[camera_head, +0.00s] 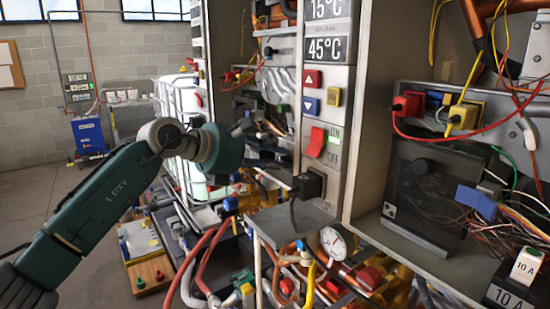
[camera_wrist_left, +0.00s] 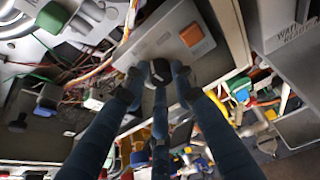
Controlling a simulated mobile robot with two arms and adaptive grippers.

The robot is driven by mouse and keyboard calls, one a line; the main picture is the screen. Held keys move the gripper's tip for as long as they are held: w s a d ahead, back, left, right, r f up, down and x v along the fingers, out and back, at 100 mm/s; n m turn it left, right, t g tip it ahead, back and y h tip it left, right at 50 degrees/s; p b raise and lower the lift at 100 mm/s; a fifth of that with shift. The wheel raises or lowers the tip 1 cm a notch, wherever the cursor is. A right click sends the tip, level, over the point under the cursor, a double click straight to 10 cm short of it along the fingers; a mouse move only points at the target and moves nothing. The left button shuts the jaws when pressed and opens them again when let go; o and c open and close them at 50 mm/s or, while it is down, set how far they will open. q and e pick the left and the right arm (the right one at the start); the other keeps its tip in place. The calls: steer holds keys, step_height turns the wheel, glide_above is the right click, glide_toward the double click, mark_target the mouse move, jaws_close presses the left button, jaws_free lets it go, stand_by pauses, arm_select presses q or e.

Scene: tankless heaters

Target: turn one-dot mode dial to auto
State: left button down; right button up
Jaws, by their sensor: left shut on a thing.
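My left arm reaches in from the left in the head view, and its gripper (camera_head: 244,128) is at the open front of the middle heater, partly hidden by its own wrist. In the left wrist view the fingers (camera_wrist_left: 160,76) are shut together on a small dark dial (camera_wrist_left: 160,70) at the grey panel (camera_wrist_left: 152,40). The dial is mostly covered by the fingertips, so its dots, pointer and AUTO mark cannot be read. An orange square button (camera_wrist_left: 191,34) sits just beyond the fingers on that panel. My right gripper is in neither view.
The control strip with the ON/OFF rocker (camera_head: 316,142) and 45°C display (camera_head: 326,48) stands right of the gripper. Loose wires, hoses and a pressure gauge (camera_head: 333,242) crowd below. Another dark knob (camera_head: 422,166) is on a dark cover at right. Open floor lies left.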

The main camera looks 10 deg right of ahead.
arm_select(q)
steer(key=shift+s+f, duration=0.1)
steer(key=shift+f, duration=0.35)
steer(key=c, duration=1.7)
jaws_free()
steer(key=shift+c, duration=0.2)
steer(key=shift+r, duration=0.15)
steer(key=shift+r, duration=0.1)
steer(key=shift+s+a+r, duration=0.15)
steer(key=shift+a+r, duration=0.1)
steer(key=shift+a, duration=0.2)
steer(key=v, duration=1.1)
